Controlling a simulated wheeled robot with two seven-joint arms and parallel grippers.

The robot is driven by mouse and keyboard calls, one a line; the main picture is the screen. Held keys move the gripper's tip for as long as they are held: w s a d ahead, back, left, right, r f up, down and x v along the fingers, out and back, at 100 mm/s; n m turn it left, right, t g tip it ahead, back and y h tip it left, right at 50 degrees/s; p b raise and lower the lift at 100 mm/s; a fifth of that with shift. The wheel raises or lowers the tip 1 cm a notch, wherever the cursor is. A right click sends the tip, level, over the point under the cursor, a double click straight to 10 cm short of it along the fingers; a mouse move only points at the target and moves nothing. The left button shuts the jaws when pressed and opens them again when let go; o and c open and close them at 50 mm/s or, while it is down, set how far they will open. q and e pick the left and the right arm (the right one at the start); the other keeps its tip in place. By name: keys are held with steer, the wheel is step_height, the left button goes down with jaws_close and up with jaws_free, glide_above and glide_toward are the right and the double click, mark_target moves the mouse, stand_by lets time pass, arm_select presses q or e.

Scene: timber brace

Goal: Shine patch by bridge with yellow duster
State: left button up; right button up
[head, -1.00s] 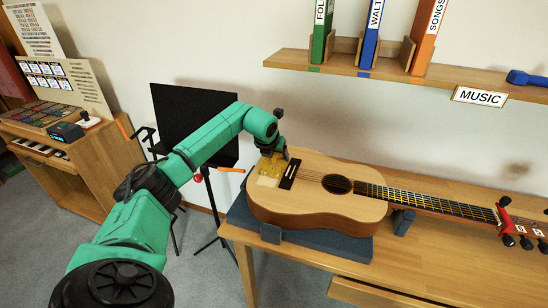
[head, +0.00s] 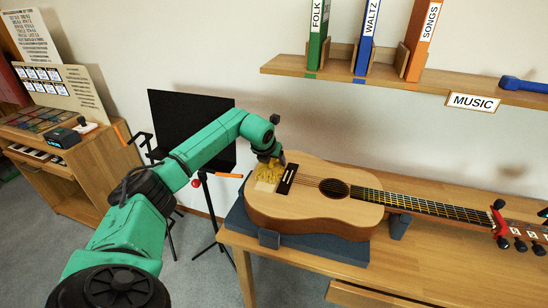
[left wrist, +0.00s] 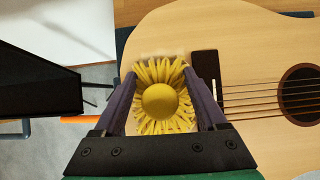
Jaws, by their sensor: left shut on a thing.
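The acoustic guitar (head: 315,205) lies face up on a dark padded rest on the workbench, its neck toward the right. My left gripper (head: 270,160) is over the guitar's lower end, beside the dark bridge (head: 287,179). In the left wrist view the gripper (left wrist: 162,95) is shut on the yellow duster (left wrist: 160,100), a round knob with a fringe. The duster is left of the bridge (left wrist: 205,78) and seems to rest on the guitar top. A pale patch (head: 264,186) shows around and under the duster, which covers part of it. My right gripper is not in view.
A black music stand (head: 190,125) is behind my left arm. A shelf (head: 400,83) with green, blue and orange binders runs above the bench (head: 440,265). Red capo-like clamp (head: 499,220) sits near the headstock. A wooden cabinet (head: 85,165) stands at far left.

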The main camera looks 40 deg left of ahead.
mark_target(268, 173)
arm_select(q)
steer(key=shift+s+d+f, duration=0.1)
steer(key=shift+s+d, duration=0.15)
steer(key=shift+s, duration=0.45)
steer(key=shift+s+d, duration=0.25)
steer(key=shift+s, duration=0.45)
steer(key=shift+s+d+f+b, duration=0.1)
steer(key=shift+s+d+b, duration=0.15)
steer(key=shift+s, duration=0.25)
steer(key=shift+s+d+b, duration=0.1)
steer(key=shift+s+b, duration=0.25)
steer(key=shift+s, duration=0.15)
steer(key=shift+s+d, duration=0.15)
steer(key=shift+s, duration=0.3)
steer(key=shift+r, duration=0.2)
step_height(268, 173, up, 8)
steer(key=p, duration=0.5)
steer(key=shift+w, duration=0.1)
steer(key=shift+f, duration=0.1)
